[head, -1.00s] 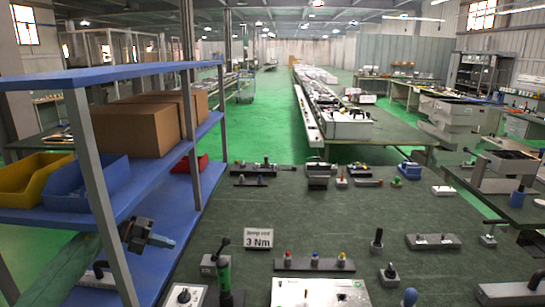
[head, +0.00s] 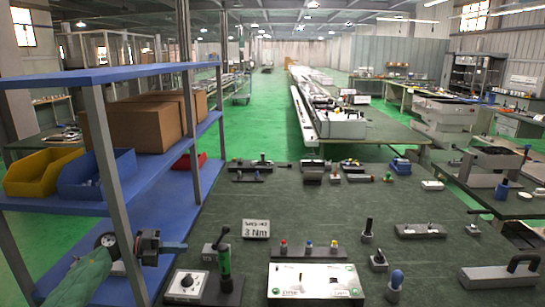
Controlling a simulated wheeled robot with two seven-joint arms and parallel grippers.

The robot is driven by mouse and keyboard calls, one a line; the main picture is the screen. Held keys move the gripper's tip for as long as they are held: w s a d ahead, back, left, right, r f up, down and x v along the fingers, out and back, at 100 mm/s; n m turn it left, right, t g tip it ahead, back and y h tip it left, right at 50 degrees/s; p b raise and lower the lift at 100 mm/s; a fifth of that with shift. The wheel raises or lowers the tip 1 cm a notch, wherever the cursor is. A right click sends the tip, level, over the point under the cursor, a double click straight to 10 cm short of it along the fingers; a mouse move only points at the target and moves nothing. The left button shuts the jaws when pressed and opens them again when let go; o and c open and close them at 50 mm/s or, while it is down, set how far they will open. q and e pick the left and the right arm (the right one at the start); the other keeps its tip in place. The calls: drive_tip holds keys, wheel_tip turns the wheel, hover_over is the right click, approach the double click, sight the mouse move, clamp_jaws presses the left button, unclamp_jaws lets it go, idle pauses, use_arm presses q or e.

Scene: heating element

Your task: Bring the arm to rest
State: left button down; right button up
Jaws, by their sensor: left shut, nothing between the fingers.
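My left gripper (head: 178,247) is at the lower left in the head view, beside the front post of the blue shelf (head: 200,174). Its fingers are shut with nothing between them, and it points right toward the bench. My green-sleeved left forearm comes up from the bottom left corner behind it. The gripper is apart from the green-handled tool (head: 224,262) that stands upright on the bench. My right gripper is not in view.
The dark green bench (head: 320,215) holds a white panel (head: 315,283), a knob box (head: 187,284), a "3 Nm" sign (head: 256,229) and several small fixtures. The shelf bears cardboard boxes (head: 135,130), a yellow bin (head: 40,172) and a blue bin (head: 97,175). The bench's middle is clear.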

use_arm(q)
drive_tip(key=s+d+n+t+y, duration=0.1)
drive_tip(key=s+d+n+t, duration=0.4)
drive_tip(key=n+t, duration=0.75)
drive_tip(key=s+a+f+n+g+y, duration=0.1)
drive_tip(key=s+a+f+n+y, duration=0.2)
drive_tip(key=s+f+n+y, duration=1)
drive_tip(key=s+d+f+n+g, duration=0.2)
drive_tip(key=s+f+g, duration=0.2)
drive_tip(key=s, duration=0.5)
drive_tip(key=s+d+f+n+g, duration=0.1)
drive_tip(key=s+f+n+g, duration=0.2)
drive_tip(key=s, duration=0.6)
drive_tip(key=s+d+f+n+g, duration=0.2)
drive_tip(key=s+f+g, duration=0.25)
drive_tip(key=s, duration=0.45)
drive_tip(key=s+d+f+g, duration=0.1)
drive_tip(key=s+f, duration=0.1)
drive_tip(key=f, duration=1.8)
drive_tip(key=s+d+f+g, duration=0.1)
drive_tip(key=s+d+f, duration=0.1)
drive_tip(key=f, duration=1.8)
drive_tip(key=shift+s+d+f+g, duration=0.15)
drive_tip(key=shift+d+g, duration=0.1)
drive_tip(key=shift+g, duration=0.15)
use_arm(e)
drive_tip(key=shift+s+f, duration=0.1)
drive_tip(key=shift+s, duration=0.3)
use_arm(q)
drive_tip(key=shift+m, duration=0.25)
